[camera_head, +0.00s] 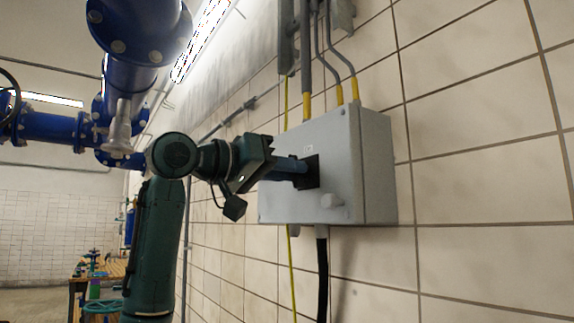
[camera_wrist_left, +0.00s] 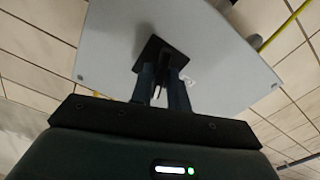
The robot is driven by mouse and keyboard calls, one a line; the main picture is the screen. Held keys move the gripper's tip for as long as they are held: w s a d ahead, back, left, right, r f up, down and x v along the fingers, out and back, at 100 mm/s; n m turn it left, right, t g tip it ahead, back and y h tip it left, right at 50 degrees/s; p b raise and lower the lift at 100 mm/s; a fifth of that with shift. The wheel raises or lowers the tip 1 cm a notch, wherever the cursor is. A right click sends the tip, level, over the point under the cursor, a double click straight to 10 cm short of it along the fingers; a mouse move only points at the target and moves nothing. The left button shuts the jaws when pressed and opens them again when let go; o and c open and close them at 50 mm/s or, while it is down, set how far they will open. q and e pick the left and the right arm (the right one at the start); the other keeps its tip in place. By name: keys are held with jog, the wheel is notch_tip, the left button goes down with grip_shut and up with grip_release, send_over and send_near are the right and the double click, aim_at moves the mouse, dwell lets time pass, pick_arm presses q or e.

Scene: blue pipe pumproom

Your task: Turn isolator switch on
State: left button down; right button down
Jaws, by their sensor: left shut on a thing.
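The isolator box (camera_head: 345,150) is a light grey enclosure on the tiled wall, right of the middle in the head view. Its switch has a black square base plate (camera_head: 313,172) on the front face, also in the wrist view (camera_wrist_left: 152,52). My left gripper (camera_head: 302,172) reaches the box from the left, with its fingertips at the plate. In the wrist view my left gripper (camera_wrist_left: 162,72) has its two fingers close together on the dark switch handle (camera_wrist_left: 161,82). The fingers hide most of the handle, so its exact angle is hard to tell. My right gripper is not in view.
Conduits with yellow ends (camera_head: 306,105) enter the box top, and a black cable (camera_head: 322,270) leaves below. Blue pipes (camera_head: 140,35) hang at upper left. A wooden table (camera_head: 112,270) stands at lower left.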

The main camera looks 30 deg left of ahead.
pick_arm(q)
jog(key=m, duration=0.4)
jog(key=shift+p, duration=0.3)
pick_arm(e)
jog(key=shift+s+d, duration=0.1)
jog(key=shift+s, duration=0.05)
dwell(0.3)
pick_arm(q)
jog(key=c, duration=1.5)
grip_release()
